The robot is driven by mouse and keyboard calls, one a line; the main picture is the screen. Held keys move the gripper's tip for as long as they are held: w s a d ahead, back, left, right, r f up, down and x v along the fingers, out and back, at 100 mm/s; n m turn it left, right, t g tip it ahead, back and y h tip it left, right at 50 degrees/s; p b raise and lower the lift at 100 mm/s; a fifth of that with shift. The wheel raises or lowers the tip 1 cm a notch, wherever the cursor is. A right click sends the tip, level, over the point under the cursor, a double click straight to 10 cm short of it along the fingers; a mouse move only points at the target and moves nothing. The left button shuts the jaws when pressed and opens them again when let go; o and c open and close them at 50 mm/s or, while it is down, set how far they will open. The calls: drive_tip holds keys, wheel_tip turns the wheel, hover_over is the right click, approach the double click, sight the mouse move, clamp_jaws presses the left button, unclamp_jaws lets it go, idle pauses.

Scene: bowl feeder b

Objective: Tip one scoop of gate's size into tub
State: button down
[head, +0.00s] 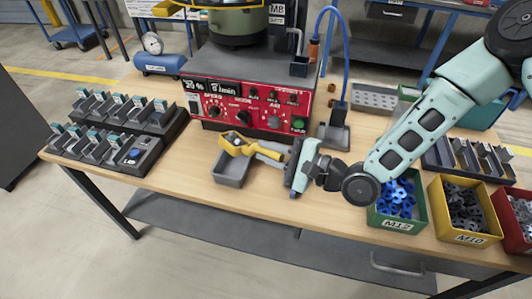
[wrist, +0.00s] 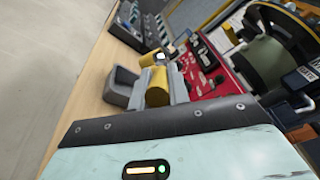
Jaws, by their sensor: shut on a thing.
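The feeder's red control box (head: 250,108) stands behind, with the bowl (head: 237,25) on top and an M8 sign (head: 277,9). I cannot tell which container is the tub.
A green M12 bin (head: 398,224) with blue parts, a yellow M10 bin (head: 465,238) and a red bin (head: 515,240) stand at right. Racks of small grey holders (head: 120,125) stand at left. A blue hose (head: 345,60) rises behind my arm. Bare bench (head: 185,165) lies left of the scoop.

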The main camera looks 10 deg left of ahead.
wheel_tip(320, 180, down, 4)
drive_tip(key=w+d+m+t+y+b, duration=0.25)
drive_tip(key=m+b, duration=0.25)
drive_tip(key=m, duration=0.5)
drive_tip(key=r+n+p, duration=0.1)
drive_tip(key=n, duration=0.1)
drive_tip(key=s+a+r+n+g+h+p, duration=0.1)
drive_tip(key=r+n+p, duration=0.1)
drive_tip(key=n, duration=0.1)
drive_tip(key=s+a+r+n+g+p, duration=0.1)
drive_tip(key=n+p, duration=0.1)
drive_tip(key=shift+a+r+h, duration=0.1)
drive_tip(key=shift+r+h, duration=0.15)
drive_tip(key=n+p, duration=0.1)
drive_tip(key=s+r+n+h+p, duration=0.1)
drive_tip(key=n, duration=0.1)
drive_tip(key=r+n+p, duration=0.1)
drive_tip(key=shift+s+a+r+n+h, duration=0.15)
drive_tip(key=shift+a+n+h, duration=0.15)
drive_tip(key=shift+a, duration=0.1)
drive_tip(key=shift+s+a+r+n+h+p, duration=0.1)
drive_tip(key=shift+n+h+p, duration=0.1)
drive_tip(key=shift+n, duration=0.25)
drive_tip(key=shift+s+a+r+n+h+p, duration=0.1)
drive_tip(key=shift+n+p, duration=0.1)
drive_tip(key=shift+n, duration=0.25)
